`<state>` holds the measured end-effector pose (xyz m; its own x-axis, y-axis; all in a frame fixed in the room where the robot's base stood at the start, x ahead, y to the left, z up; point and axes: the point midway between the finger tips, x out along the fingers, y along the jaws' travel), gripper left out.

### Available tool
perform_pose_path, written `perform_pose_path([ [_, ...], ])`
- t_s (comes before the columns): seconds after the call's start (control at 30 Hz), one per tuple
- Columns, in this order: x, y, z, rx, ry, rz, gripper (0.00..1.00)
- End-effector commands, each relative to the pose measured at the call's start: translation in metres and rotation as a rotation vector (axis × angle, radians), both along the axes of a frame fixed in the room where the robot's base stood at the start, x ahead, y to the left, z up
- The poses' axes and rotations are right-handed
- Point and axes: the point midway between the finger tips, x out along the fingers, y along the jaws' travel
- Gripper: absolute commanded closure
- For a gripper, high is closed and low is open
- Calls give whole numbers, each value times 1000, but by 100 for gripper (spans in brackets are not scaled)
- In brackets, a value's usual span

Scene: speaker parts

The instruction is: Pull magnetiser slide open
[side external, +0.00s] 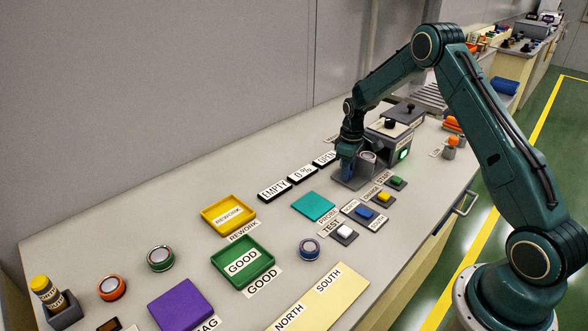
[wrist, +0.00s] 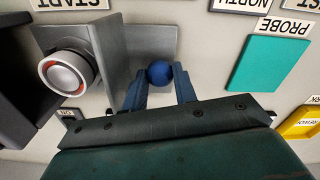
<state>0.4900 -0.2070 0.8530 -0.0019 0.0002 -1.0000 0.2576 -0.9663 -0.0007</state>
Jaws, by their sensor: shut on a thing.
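The magnetiser (side external: 396,143) is a dark grey box with a black knob on top and a lit green lamp on its front. Its grey slide (side external: 350,184) sticks out at the left of the box; its upright plate (wrist: 108,60) shows in the wrist view. A round silver part with a red ring (wrist: 68,74) sits on the box side of that plate, and it also shows in the side view (side external: 367,158). A blue ball knob (wrist: 159,72) is on the slide's outer side. My gripper (side external: 347,172) is shut on this knob, fingers either side.
Label plates reading EMPTY (side external: 274,190), 0 % (side external: 301,174) and OPEN (side external: 325,158) stand behind. A teal probe pad (side external: 314,206), button blocks (side external: 365,213), a yellow rework tray (side external: 228,214) and a green good tray (side external: 243,261) lie left and in front.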

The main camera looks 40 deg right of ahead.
Motion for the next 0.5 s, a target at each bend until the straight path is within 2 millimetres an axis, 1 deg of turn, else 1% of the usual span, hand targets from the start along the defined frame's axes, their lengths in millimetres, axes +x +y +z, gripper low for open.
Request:
perform_pose_path([
  [0.03,1,8,1,0,-4,6,100],
  [0.1,1,13,1,0,-4,5,100],
  [0.4,1,15,1,0,-5,4,100],
  [0.43,1,15,1,0,-5,4,70],
  [0.47,1,15,1,0,-5,4,64],
  [0.5,1,15,1,0,-5,3,63],
])
